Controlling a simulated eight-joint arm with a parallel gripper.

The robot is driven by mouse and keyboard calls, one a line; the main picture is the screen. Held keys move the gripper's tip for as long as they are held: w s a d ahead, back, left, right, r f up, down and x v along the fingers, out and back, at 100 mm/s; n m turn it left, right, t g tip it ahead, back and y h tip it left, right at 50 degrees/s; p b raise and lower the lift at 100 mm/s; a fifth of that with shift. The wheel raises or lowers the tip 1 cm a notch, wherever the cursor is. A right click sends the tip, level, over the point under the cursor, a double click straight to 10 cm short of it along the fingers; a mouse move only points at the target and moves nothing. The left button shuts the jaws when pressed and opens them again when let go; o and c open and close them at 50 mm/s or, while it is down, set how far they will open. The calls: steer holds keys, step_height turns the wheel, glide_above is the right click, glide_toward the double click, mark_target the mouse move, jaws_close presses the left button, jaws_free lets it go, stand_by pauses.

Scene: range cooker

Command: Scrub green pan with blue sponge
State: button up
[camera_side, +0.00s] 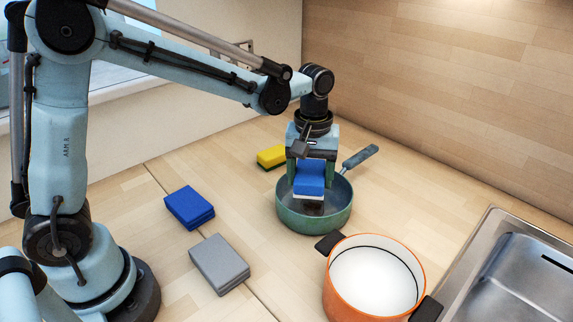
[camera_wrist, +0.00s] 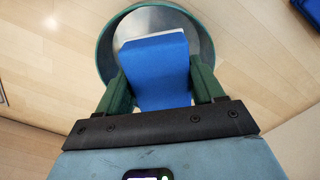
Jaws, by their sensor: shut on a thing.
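The green pan (camera_side: 318,217) stands on the wooden counter with its grey handle (camera_side: 360,157) pointing to the back right. Its rim also shows in the wrist view (camera_wrist: 103,52). My gripper (camera_side: 309,178) is shut on the blue sponge (camera_side: 310,171), which has a white lower layer. The sponge is over the pan's opening, with its lower end within the rim. In the wrist view the blue sponge (camera_wrist: 158,72) sits between my green fingers. Whether it touches the pan's bottom I cannot tell. A dark patch in the pan below the sponge is partly hidden.
An orange pot (camera_side: 345,302) with dark handles stands close in front of the pan. A steel sink (camera_side: 520,290) is at the right. A yellow sponge (camera_side: 271,156) lies behind the pan. Another blue sponge (camera_side: 190,207) and a grey sponge (camera_side: 219,263) lie at the left.

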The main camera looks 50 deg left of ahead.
mark_target(307, 214)
steer(key=shift+f, duration=4.1)
steer(key=shift+w+r, duration=0.15)
steer(key=shift+w, duration=1.05)
steer(key=shift+c, duration=0.5)
steer(key=shift+w, duration=0.7)
steer(key=shift+s+f, duration=0.25)
steer(key=shift+s, duration=0.65)
steer(key=shift+s+a+r, duration=0.1)
steer(key=shift+s, duration=0.95)
steer(key=shift+w, duration=1.85)
steer(key=s, duration=0.3)
steer(key=shift+s, duration=0.15)
steer(key=shift+s+r, duration=0.1)
steer(key=shift+s, duration=0.05)
steer(key=shift+r, duration=4)
